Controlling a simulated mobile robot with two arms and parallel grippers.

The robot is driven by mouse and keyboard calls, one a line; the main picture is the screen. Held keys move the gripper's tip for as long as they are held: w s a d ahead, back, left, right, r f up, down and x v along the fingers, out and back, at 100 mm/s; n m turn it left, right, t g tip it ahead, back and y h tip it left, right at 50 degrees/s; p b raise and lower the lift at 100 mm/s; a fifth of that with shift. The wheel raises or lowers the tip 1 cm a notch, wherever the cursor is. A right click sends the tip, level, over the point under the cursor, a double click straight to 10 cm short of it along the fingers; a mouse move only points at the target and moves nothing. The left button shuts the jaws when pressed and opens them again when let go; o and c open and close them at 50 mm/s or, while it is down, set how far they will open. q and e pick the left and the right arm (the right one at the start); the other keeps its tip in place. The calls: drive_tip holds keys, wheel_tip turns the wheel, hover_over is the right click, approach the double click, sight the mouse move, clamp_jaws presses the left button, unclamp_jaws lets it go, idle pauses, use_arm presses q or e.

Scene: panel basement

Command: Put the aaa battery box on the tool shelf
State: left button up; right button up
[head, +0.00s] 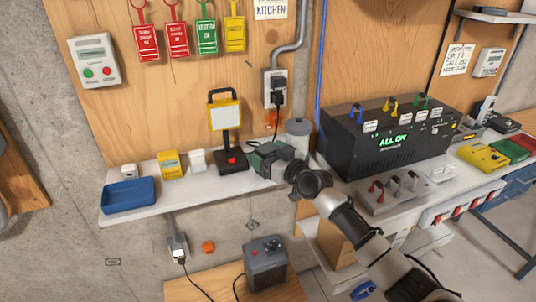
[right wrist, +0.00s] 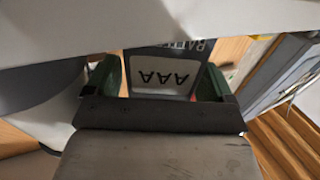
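The aaa battery box (right wrist: 162,75) is a dark box with a white AAA label. It sits between the green fingers of my right gripper (right wrist: 160,85) in the right wrist view, and they appear shut on it. A white surface hides its far part there. In the head view my right gripper (head: 264,160) is at the right end of the white shelf (head: 140,208). The box is mostly hidden by the gripper there, and I cannot tell whether it touches the shelf. My left gripper is not in view.
On the shelf stand a blue tray (head: 128,192), a yellow box (head: 170,163), a small white item (head: 197,160) and a work lamp (head: 228,130). A grey canister (head: 298,132) and black power unit (head: 388,140) are close to my right arm.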

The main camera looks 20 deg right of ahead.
drive_tip(key=shift+r, duration=0.1)
drive_tip(key=b+v, duration=0.1)
drive_tip(key=v, duration=1.1)
drive_tip(key=shift+b, duration=0.3)
drive_tip(key=s+d+f+m+g+h, duration=0.1)
drive_tip(key=d+f+h, duration=0.1)
drive_tip(key=f, duration=0.8)
drive_tip(key=d+f+m+g+h, duration=0.2)
drive_tip(key=f, duration=0.9)
drive_tip(key=s+f+g+h, duration=0.1)
drive_tip(key=s+f+g, duration=0.1)
drive_tip(key=s+f, duration=0.65)
drive_tip(key=s+f+g+h, duration=0.2)
drive_tip(key=s+f+g, duration=0.15)
drive_tip(key=f, duration=0.95)
drive_tip(key=s+a+f+g, duration=0.2)
drive_tip(key=s+f, duration=0.4)
drive_tip(key=s, duration=0.6)
drive_tip(key=s+a+f+g, duration=0.2)
drive_tip(key=s+f, duration=0.4)
drive_tip(key=s, duration=0.6)
drive_tip(key=s+a+f+g, duration=0.2)
drive_tip(key=s+f, duration=0.4)
drive_tip(key=s, duration=0.6)
drive_tip(key=shift+s+n+g, duration=0.25)
drive_tip(key=shift+n+g, duration=0.05)
drive_tip(key=shift+g, duration=0.15)
